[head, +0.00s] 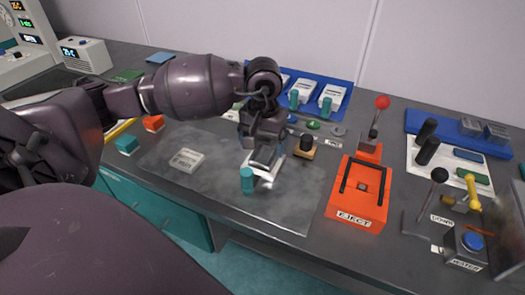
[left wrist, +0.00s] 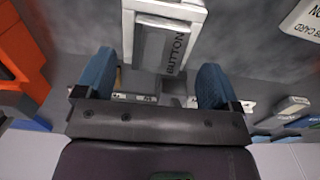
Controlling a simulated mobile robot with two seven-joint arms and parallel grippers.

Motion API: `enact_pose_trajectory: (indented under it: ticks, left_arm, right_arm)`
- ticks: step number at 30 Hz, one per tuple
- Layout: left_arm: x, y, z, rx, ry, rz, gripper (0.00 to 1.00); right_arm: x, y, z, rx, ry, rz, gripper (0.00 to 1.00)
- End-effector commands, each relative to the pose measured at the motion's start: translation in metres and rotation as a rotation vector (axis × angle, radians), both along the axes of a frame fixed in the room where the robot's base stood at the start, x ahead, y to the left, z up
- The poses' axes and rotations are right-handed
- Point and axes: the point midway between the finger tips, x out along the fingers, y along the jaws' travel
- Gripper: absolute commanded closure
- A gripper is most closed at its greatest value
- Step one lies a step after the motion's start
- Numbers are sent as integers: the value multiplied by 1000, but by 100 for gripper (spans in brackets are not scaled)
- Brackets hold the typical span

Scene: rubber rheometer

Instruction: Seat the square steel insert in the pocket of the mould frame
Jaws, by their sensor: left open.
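The light mould frame (head: 268,174) lies on the grey mat in the head view, with a teal handle (head: 247,180) at its near side. My right gripper is not in view.
A red-orange eject fixture (head: 357,195) stands right of the mat. A black-knobbed block (head: 304,146) is close to the gripper's right. A pale card (head: 187,160) lies left on the mat. A blue mat (head: 312,82) holds handled pieces behind. The mat's front is clear.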

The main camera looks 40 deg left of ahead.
Motion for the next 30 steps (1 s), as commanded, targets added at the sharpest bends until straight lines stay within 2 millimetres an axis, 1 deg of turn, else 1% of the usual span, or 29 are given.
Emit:
enact_pose_trajectory:
  ticks: [1, 6, 12, 18, 30]
  left_arm:
    - [1, 0, 13, 3, -8, -1, 12]
    - [1, 1, 45, 2, -6, 0, 12]
    - [0, 0, 71, 1, -4, 0, 12]
    - [0, 0, 80, 0, -1, 0, 12]
    - [0, 0, 80, 0, -1, 0, 12]
  right_arm:
    - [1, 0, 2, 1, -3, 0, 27]
    - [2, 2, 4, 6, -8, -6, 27]
    - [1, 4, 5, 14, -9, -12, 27]
    - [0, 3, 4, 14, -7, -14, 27]
    - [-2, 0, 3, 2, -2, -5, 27]
